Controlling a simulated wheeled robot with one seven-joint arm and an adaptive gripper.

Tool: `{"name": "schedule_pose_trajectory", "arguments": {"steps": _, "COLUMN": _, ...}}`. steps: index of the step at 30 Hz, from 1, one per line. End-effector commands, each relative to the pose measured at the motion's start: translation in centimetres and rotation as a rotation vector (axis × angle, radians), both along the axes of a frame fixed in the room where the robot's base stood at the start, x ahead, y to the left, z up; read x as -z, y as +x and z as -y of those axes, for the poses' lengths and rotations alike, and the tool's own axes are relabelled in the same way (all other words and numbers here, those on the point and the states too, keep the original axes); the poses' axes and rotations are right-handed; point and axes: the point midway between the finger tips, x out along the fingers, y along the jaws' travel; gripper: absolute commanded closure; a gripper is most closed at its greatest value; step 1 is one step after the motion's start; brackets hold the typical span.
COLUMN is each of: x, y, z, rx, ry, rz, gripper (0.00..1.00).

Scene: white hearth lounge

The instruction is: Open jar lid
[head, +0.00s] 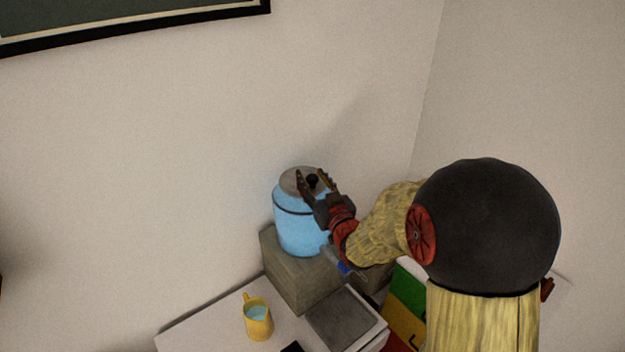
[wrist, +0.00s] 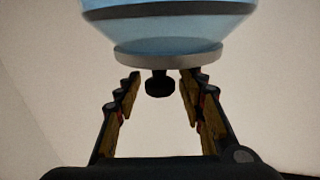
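A blue jar (head: 296,232) with a dark band stands upright on a grey-brown block. Its grey lid (head: 291,181) is on top, with a black knob (head: 312,180) at the middle. In the wrist view, which shows the jar (wrist: 165,28) upside down, the lid (wrist: 168,55) sits on the jar and the knob (wrist: 159,84) points down. My gripper (head: 312,175) is open at the lid, with one finger on each side of the knob. In the wrist view there are gaps between the knob and both fingers of my gripper (wrist: 157,90).
The block (head: 300,283) stands on a white cabinet top (head: 205,332). A yellow mug (head: 258,319) stands in front of it, and a flat grey item (head: 341,318) lies to the right. Walls stand close behind and to the right. A framed picture (head: 130,22) hangs at upper left.

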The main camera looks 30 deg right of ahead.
Motion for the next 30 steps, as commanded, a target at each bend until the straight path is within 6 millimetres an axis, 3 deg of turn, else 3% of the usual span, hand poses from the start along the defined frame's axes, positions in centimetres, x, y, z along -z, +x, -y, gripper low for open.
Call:
{"name": "schedule_pose_trajectory", "arguments": {"steps": 19, "x": 0.02, "y": -0.02, "z": 0.00, "rx": 0.000, "ry": 0.000, "rz": 0.000, "gripper": 0.99}}
{"name": "schedule_pose_trajectory", "arguments": {"steps": 30, "x": 0.02, "y": -0.02, "z": 0.00, "rx": 0.000, "ry": 0.000, "rz": 0.000, "gripper": 1.00}}
